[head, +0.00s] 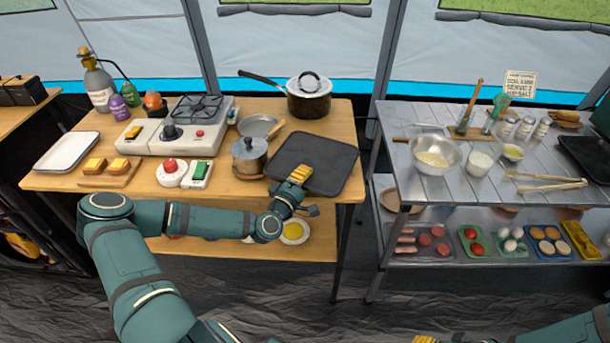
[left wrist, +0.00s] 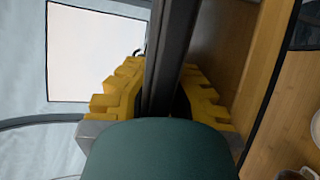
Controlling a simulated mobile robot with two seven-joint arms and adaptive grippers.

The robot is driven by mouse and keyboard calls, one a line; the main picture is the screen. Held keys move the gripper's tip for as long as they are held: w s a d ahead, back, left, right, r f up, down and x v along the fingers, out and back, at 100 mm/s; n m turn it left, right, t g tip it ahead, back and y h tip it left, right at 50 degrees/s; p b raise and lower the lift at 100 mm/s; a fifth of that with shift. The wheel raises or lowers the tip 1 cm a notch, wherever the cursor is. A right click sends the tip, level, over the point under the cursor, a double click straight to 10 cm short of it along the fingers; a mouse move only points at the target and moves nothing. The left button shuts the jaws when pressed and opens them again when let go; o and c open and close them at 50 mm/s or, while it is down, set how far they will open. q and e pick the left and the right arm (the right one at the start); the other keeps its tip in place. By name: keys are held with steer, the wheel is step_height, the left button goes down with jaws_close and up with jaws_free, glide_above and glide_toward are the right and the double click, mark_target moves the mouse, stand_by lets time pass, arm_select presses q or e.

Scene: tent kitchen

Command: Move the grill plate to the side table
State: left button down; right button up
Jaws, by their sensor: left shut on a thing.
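The grill plate (head: 318,150) is a dark, flat, square plate at the right end of the wooden table (head: 345,115). My left gripper (head: 299,175) is at its front edge, with yellow fingers shut on it. In the left wrist view the plate (left wrist: 172,45) appears edge-on as a dark bar between the yellow fingers (left wrist: 160,90). I cannot tell whether the plate rests on the wood or is slightly raised. A metal-topped table (head: 400,170) stands to the right across a gap. My right gripper (head: 425,339) barely shows at the bottom edge; its fingers are mostly cut off.
A lidded pot (head: 249,158) stands close left of the plate, and a black saucepan (head: 309,98) stands behind it. The metal table holds a steel bowl (head: 434,159), tongs (head: 545,185) and a dark tray (head: 590,155). A lower shelf holds food trays.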

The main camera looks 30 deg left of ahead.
arm_select(q)
steer(key=c, duration=1.1)
jaws_free()
steer(key=shift+s+f, duration=0.1)
steer(key=shift+f, duration=0.5)
steer(key=shift+o, duration=0.2)
steer(key=shift+s+f, duration=0.1)
steer(key=shift+s+d+f, duration=0.15)
steer(key=shift+s, duration=0.4)
steer(key=s, duration=0.6)
steer(key=shift+s+r, duration=0.35)
